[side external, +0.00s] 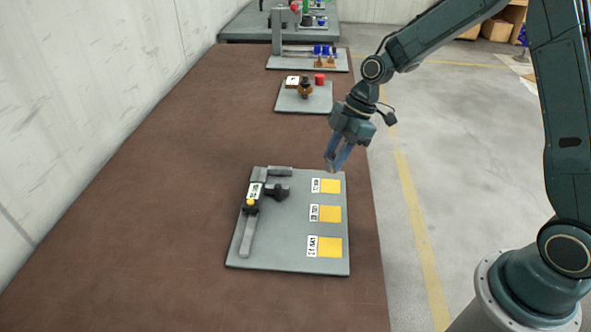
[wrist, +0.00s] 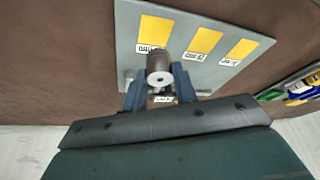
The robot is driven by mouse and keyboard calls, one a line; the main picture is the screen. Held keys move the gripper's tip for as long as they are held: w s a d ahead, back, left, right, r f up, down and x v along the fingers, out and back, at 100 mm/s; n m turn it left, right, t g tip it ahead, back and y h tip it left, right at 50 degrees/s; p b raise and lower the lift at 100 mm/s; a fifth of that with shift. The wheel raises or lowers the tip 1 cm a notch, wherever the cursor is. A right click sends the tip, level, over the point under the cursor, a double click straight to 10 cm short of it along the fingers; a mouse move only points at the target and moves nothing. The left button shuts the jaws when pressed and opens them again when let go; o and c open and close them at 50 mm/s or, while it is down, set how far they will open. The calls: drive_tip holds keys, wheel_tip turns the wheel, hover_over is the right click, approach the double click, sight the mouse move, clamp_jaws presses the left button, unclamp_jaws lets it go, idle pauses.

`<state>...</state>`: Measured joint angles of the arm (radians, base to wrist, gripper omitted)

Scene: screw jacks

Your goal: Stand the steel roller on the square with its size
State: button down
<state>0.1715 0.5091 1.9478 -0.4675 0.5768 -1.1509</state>
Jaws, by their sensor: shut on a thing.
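The steel roller (wrist: 160,66) is between the two blue fingers of my gripper (wrist: 158,74) in the wrist view, its round end with a small hole facing the camera. In the side view my gripper (side external: 336,166) appears by the far right corner of the grey plate (side external: 290,255); the roller is hard to make out there. Three yellow squares with white labels line the plate's right side: far (side external: 330,186), middle (side external: 330,214) and near (side external: 329,248). Label figures are too small to read surely. A caliper-like gauge (side external: 246,236) with a display and yellow knob lies on the left.
Behind the plate stand another small board (side external: 290,104) with a brown part and red piece, and a further board (side external: 340,62) with blue pieces. Brown tabletop (side external: 160,210) is clear on the left. The table's right edge is close to the plate.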

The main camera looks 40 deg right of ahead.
sight(334, 172)
drive_tip(key=shift+f, duration=0.45)
drive_tip(key=shift+f, duration=2.1)
drive_tip(key=shift+f, duration=0.1)
drive_tip(key=c, duration=1.1)
unclamp_jaws()
drive_tip(key=v, duration=1.2)
